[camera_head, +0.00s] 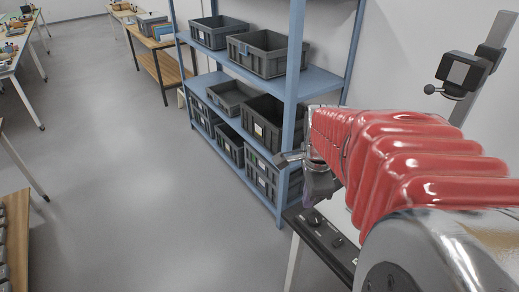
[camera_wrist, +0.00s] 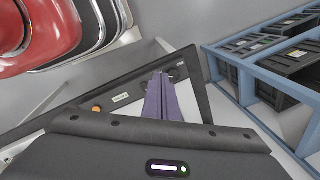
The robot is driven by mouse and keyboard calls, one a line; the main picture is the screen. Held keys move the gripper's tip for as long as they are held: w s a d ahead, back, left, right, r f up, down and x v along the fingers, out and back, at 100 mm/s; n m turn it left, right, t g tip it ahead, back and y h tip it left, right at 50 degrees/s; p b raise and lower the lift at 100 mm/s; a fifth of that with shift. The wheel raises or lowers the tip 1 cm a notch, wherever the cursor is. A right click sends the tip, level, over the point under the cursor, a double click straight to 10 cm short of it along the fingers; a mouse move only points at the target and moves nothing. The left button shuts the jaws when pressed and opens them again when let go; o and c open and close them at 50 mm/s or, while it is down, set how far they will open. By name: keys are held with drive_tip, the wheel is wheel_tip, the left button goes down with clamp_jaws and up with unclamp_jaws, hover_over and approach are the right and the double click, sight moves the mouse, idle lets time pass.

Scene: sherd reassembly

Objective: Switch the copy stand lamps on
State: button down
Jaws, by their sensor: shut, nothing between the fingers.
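The copy stand's camera and column (camera_head: 465,75) stand at the upper right in the head view. The dark front edge of its base, with small round controls (camera_head: 320,230), shows below my arm. In the wrist view the dark base strip (camera_wrist: 135,92) carries an orange round control (camera_wrist: 97,109) and a pale label at left. My gripper (camera_wrist: 161,76) is shut and empty, its purple fingers pointing at the strip's right end. It also shows in the head view (camera_head: 318,188) above the base's left corner. The fingers hide part of the strip; I cannot tell if they touch it. No lamps show.
A blue shelf rack (camera_head: 288,90) with grey crates (camera_head: 262,55) stands close to the left of my gripper. My red-sleeved arm covers much of the right side of the head view. Open grey floor (camera_head: 120,200) lies at left, with tables beyond.

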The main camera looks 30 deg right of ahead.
sight(335, 243)
drive_tip(key=s+d+f+m, duration=0.2)
drive_tip(key=d+f+m, duration=0.1)
drive_tip(key=d+m, duration=0.2)
drive_tip(key=s+d+f+m+g+y, duration=0.1)
drive_tip(key=s+d+f+m, duration=0.2)
drive_tip(key=d+m, duration=0.3)
drive_tip(key=shift+m, duration=0.4)
drive_tip(key=shift+s+a+f, duration=0.1)
wheel_tip(335, 243, down, 14)
drive_tip(key=shift+r, duration=0.1)
